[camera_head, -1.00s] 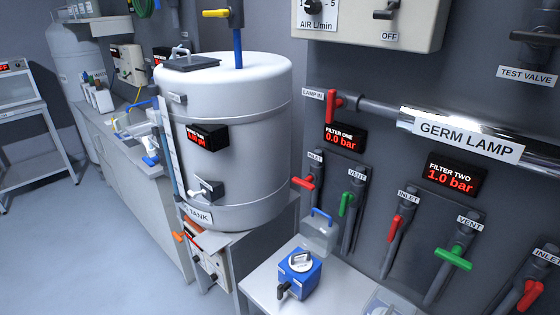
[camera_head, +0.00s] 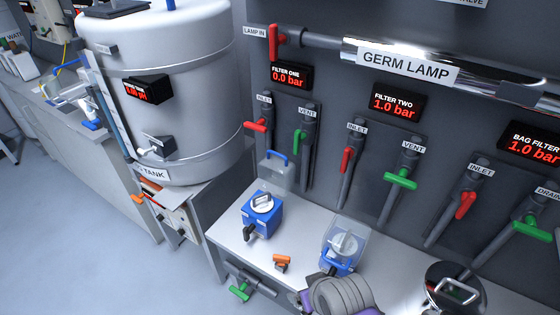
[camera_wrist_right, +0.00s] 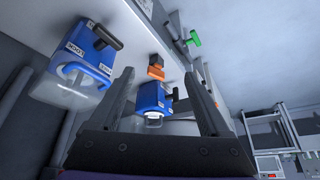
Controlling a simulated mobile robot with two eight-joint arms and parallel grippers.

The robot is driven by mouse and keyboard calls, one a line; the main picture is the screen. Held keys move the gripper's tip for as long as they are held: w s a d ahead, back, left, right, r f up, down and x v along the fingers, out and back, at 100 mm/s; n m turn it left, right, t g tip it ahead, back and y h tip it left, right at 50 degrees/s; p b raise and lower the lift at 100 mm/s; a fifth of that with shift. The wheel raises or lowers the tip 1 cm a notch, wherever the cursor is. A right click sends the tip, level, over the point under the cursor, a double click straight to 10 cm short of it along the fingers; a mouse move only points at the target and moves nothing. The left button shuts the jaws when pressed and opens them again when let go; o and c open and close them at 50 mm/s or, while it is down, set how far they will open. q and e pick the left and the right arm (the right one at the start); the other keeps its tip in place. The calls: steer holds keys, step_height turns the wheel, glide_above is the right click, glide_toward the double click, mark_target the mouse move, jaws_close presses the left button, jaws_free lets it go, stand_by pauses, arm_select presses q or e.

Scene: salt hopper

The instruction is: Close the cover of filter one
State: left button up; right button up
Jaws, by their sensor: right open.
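Filter one is a blue housing (camera_head: 262,212) with a round light knob on top, on the white bench below its 0.0 bar display (camera_head: 291,76). Its clear cover (camera_head: 277,170) with a blue handle stands upright behind the housing, open. Filter one appears to be the farther blue housing (camera_wrist_right: 153,98) in the right wrist view. My right gripper (camera_wrist_right: 168,90) is open and empty, its fingers framing that housing from a distance. In the head view, my right wrist is at the bottom, in front of filter two. My left gripper is in neither view.
Filter two (camera_head: 342,246), under a clear cover, stands right of filter one, near my right wrist. A small orange-handled part (camera_head: 282,260) lies between them towards the front edge. Inlet (camera_head: 257,125) and vent (camera_head: 300,140) valves hang behind. A large tank (camera_head: 170,90) stands left.

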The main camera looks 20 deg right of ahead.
steer(key=w+a+m+y, duration=0.1)
steer(key=w, duration=0.2)
steer(key=w+a+r+m+t+y+b, duration=0.1)
steer(key=w, duration=0.3)
steer(key=w+m+y, duration=0.1)
steer(key=w+y, duration=0.1)
steer(key=w, duration=0.2)
steer(key=shift+a+r+t, duration=0.25)
steer(key=shift+a+t, duration=0.15)
steer(key=c, duration=1)
steer(key=w+t, duration=0.1)
steer(key=w, duration=0.1)
steer(key=w+d+r+m+y, duration=0.1)
steer(key=w, duration=0.2)
steer(key=w+d+m+t+y+b, duration=0.1)
steer(key=w, duration=0.1)
steer(key=shift+w+d+r+t, duration=0.1)
steer(key=shift+w+r+t, duration=0.2)
steer(key=shift+w, duration=0.1)
jaws_close()
steer(key=m+t+b, duration=0.1)
steer(key=m+t, duration=0.6)
steer(key=t, duration=0.1)
glide_toward(291, 164)
step_height(291, 164, up, 4)
steer(key=x, duration=0.5)
steer(key=p+x, duration=0.1)
steer(key=x, duration=0.3)
steer(key=shift+w+a+f, duration=0.2)
steer(key=shift+w, duration=0.15)
